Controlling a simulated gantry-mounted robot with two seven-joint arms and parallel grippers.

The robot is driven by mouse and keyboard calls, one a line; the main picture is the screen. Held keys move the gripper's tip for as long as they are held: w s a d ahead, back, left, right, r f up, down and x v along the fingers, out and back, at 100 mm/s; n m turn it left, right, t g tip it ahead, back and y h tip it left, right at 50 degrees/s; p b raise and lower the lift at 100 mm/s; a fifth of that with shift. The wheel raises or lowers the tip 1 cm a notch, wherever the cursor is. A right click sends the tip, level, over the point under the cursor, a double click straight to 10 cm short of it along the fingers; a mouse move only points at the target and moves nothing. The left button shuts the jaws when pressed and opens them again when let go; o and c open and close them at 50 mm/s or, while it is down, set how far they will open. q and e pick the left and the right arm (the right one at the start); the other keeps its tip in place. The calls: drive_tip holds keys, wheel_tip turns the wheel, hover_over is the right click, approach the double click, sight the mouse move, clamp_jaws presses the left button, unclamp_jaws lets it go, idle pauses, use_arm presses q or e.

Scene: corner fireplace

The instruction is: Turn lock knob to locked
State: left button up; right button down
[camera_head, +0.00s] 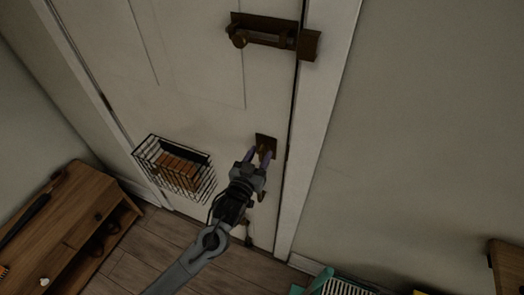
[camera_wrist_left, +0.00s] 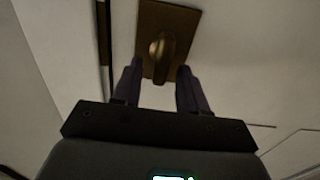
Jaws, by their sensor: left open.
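The lock knob (camera_wrist_left: 161,48) is a brass oval thumb-turn on a brass plate (camera_wrist_left: 180,17), seen in the left wrist view. Its long side runs roughly up and down in that view. In the head view the plate (camera_head: 265,142) sits on the white door (camera_head: 200,60) near its right edge, and the knob is partly hidden by my gripper. My left gripper (camera_head: 260,154) is open at the plate. In the left wrist view its two purple fingers (camera_wrist_left: 157,85) stand on either side, just below the knob. I cannot tell whether they touch it. My right gripper is not in view.
A brass slide bolt (camera_head: 265,32) is mounted higher on the door and frame. A wire basket (camera_head: 174,166) with brown contents hangs on the door left of my gripper. A wooden cabinet (camera_head: 85,215) stands at lower left. A white-and-green item (camera_head: 335,285) is on the floor at right.

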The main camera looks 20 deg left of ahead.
use_arm(q)
drive_tip(key=shift+w, duration=1.1)
clamp_jaws()
